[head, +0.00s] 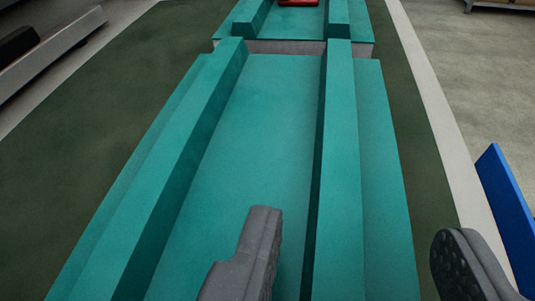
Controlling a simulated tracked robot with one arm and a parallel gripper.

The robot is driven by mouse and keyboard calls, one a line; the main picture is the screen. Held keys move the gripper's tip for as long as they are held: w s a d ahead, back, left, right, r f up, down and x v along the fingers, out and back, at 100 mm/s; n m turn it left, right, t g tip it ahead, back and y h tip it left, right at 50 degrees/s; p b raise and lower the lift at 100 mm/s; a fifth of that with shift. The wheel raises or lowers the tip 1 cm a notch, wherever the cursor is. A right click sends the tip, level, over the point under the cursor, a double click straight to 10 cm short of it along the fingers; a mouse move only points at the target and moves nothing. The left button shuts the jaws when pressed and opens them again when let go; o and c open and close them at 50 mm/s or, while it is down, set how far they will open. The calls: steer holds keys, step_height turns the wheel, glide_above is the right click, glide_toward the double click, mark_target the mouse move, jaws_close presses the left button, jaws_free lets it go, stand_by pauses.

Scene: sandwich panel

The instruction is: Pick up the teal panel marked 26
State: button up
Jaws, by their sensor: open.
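A long teal panel (265,130) with raised ribs along its length fills the middle of the head view, running from the bottom edge away from me. No number shows on it, so I cannot tell whether it is the one marked 26. My gripper (358,228) is open with dark grey fingers. The left finger appears over the flat channel between the ribs, and the right finger appears beyond the panel's right edge. The right rib (340,170) lies between them in the picture. I cannot tell the fingers' height above the panel or any contact.
A second teal panel (357,27) lies just beyond the first, with a red object (298,3) on it, cut off at the top. Dark green floor (420,150) borders both sides. A blue board (508,215) stands at the right. A grey beam (60,50) with a black object is upper left.

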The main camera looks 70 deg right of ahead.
mark_target(339, 173)
steer(key=shift+w+b+x, duration=0.1)
steer(key=shift+b+x, duration=0.55)
steer(key=shift+x, duration=0.65)
steer(key=shift+w+b+x, duration=0.15)
steer(key=shift+b+x, duration=0.5)
steer(key=shift+x, duration=0.65)
steer(key=shift+r, duration=0.15)
jaws_close()
